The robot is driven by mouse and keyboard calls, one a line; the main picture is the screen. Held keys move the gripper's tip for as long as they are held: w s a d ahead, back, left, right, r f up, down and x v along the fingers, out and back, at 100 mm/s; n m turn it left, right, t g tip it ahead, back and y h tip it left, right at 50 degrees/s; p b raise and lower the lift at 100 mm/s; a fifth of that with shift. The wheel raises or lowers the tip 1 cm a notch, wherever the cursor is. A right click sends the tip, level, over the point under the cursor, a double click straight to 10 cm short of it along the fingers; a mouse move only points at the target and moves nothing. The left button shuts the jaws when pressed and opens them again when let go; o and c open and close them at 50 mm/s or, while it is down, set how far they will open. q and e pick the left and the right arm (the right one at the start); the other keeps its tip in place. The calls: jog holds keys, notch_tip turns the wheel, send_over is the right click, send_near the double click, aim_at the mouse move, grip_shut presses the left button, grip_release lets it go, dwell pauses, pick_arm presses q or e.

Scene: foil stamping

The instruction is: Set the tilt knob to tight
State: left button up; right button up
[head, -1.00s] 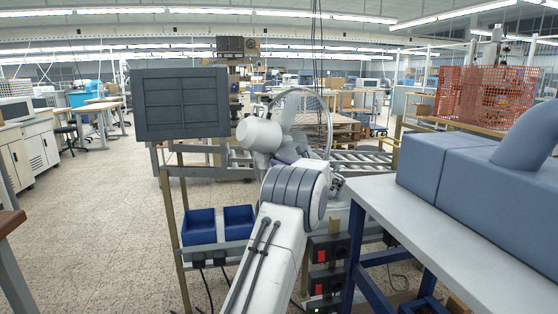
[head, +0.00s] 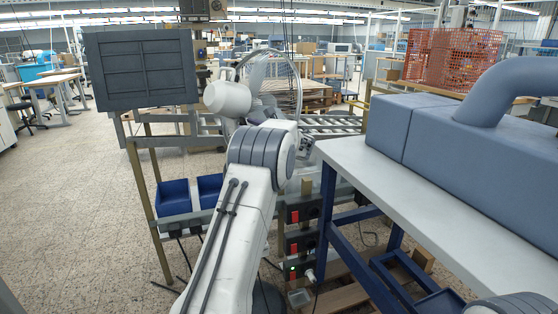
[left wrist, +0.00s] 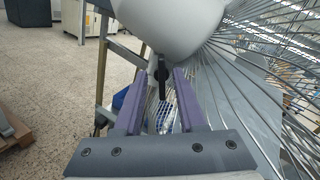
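A fan with a white rounded motor housing (head: 228,98) and a round wire cage (head: 285,68) stands beyond my left arm. In the left wrist view, the white housing (left wrist: 175,22) fills the top, and the wire cage (left wrist: 225,90) fills the right. A small black tilt knob (left wrist: 161,72) hangs under the housing. My left gripper (left wrist: 160,78) has its two purple fingers apart, with the knob between their tips and gaps showing on both sides. I cannot read the knob's setting. In the head view, my forearm hides most of this gripper and the knob. My right gripper is not in view.
A grey-topped table (head: 345,162) with a large blue-grey machine (head: 440,130) stands at the right. A dark panel (head: 140,70) and blue bins (head: 173,197) are on the frame at the left. Floor at the left is clear.

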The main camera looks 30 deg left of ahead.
pick_arm(q)
jog(key=s+d+f+n+h, duration=0.2)
jog(key=s+d, duration=0.2)
jog(key=d, duration=0.5)
jog(key=s+d+f+n+h, duration=0.2)
jog(key=s+d, duration=0.3)
jog(key=d, duration=0.4)
jog(key=s+d+f+n+h, duration=0.2)
jog(key=s+d+f+h, duration=0.2)
jog(key=d, duration=0.5)
jog(key=shift+s+d+g+b, duration=0.15)
jog(key=shift+s+g+b, duration=0.25)
jog(key=shift+s, duration=0.15)
